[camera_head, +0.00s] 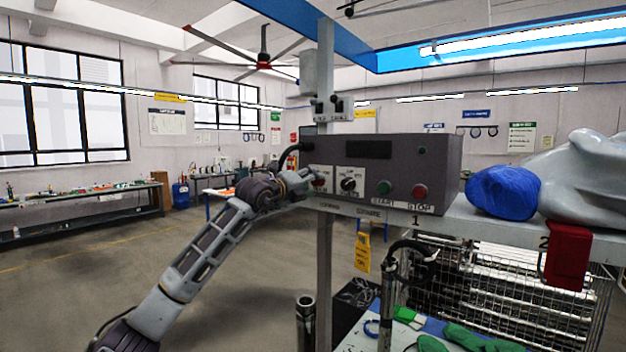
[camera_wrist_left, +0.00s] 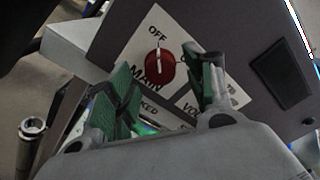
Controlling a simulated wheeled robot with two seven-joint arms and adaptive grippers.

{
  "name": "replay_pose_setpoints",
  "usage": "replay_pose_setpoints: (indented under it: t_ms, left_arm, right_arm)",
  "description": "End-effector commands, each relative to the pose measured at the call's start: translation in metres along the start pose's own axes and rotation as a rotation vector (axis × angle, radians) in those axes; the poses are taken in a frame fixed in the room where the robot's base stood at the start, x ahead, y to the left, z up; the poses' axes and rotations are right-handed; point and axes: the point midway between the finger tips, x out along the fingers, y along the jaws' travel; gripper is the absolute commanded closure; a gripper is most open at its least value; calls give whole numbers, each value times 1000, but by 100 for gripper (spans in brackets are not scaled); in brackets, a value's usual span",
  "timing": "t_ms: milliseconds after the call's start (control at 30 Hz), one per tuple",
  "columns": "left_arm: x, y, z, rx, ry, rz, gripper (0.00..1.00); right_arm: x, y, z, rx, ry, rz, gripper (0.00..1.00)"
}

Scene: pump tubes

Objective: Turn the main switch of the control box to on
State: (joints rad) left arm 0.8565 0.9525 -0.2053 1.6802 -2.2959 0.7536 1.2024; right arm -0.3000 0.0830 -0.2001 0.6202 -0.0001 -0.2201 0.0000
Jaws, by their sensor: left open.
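The grey control box (camera_head: 432,158) sits on a shelf, with a dark display, a black knob (camera_head: 348,184), a green START button (camera_head: 384,187) and a red STOP button (camera_head: 420,191). The main switch is a round red knob (camera_wrist_left: 160,68) on a white plate at the box's left end. Its white mark points towards the OFF label in the left wrist view. My left gripper (camera_head: 306,182) is at that end of the box and partly hides the switch. In the left wrist view its open green-padded fingers (camera_wrist_left: 161,82) stand either side of the knob; contact cannot be told.
A blue bundle (camera_head: 503,192) and a grey covered shape (camera_head: 585,180) lie on the shelf right of the box. A red cloth (camera_head: 568,256) hangs at its edge. Below are a wire basket (camera_head: 490,280) and upright metal tubes (camera_head: 306,322). The floor at left is clear.

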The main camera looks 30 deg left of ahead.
Motion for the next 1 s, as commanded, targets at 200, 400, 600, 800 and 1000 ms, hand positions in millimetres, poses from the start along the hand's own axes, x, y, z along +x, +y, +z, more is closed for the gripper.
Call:
replay_pose_setpoints:
  t_ms: [200,400,600,800,1000]
  left_arm:
    - [12,-1,0,0,1,1,47]
    - [14,0,0,1,1,1,47]
    - [14,0,0,1,0,1,48]
    - [14,0,0,1,0,1,74]
    - [14,0,0,1,0,1,93]
  right_arm:
    - [-6,1,0,0,0,1,60]
    - [-7,1,0,0,0,0,60]
    - [-6,-2,-1,1,0,-2,60]
    - [-6,-6,-2,3,1,-6,60]
    - [-6,-6,-2,3,1,-7,60]
